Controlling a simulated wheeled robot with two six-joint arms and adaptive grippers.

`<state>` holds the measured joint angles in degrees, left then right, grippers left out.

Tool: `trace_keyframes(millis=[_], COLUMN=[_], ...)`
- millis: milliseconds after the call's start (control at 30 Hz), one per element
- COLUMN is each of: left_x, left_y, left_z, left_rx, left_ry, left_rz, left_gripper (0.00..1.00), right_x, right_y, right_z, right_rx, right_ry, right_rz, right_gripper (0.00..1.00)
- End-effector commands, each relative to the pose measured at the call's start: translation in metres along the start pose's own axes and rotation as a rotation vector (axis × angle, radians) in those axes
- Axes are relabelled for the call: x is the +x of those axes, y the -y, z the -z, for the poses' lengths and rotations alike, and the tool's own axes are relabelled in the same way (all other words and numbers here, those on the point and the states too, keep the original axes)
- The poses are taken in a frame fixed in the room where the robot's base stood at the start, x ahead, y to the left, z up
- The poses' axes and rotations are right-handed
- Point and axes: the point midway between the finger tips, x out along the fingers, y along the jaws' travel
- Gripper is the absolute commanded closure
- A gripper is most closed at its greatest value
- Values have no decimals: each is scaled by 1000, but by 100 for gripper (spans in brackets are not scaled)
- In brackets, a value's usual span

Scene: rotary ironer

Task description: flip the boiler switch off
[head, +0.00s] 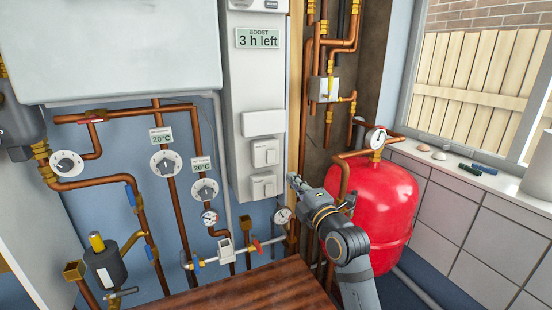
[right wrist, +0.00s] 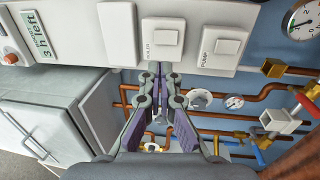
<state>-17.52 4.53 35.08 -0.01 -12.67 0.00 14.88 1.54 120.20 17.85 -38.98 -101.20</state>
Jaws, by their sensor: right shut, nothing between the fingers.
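The boiler switch (right wrist: 165,36) is a white square rocker on a white panel, its label beside it in the right wrist view. In the head view it is the upper of two switches (head: 265,152). The pump switch (right wrist: 228,46) is its neighbour, the lower one in the head view (head: 263,187). My right gripper (right wrist: 160,70) is shut and empty, its fingertips close to the boiler switch's edge in the right wrist view; I cannot tell whether they touch. In the head view the right gripper (head: 293,181) is just right of the panel. My left gripper is not in view.
A display reading "BOOST 3 h left" (head: 258,38) and a blank plate (head: 263,123) sit higher on the panel. Copper pipes (head: 305,120) and a red tank (head: 375,210) crowd the right. Dials (head: 205,190) and a gauge (head: 283,215) are close by.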

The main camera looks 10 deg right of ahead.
Motion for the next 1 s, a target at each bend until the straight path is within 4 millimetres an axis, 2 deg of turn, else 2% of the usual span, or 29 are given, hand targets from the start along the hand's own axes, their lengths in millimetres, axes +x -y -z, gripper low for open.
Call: trace_keyframes(millis=[200, 500, 700, 1000], left_x=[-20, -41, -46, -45], left_y=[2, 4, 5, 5], left_z=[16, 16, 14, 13], left_rx=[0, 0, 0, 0], left_ry=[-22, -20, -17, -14], left_rz=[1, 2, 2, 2], left_gripper=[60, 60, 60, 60], right_x=[48, 105, 120, 122], right_y=[-5, -4, -2, 0], right_z=[1, 1, 0, 0], right_rx=[4, 2, 1, 1], right_ry=[-2, 0, 0, 0], right_rz=[0, 2, 1, 1], right_gripper=[100, 100, 100, 100])
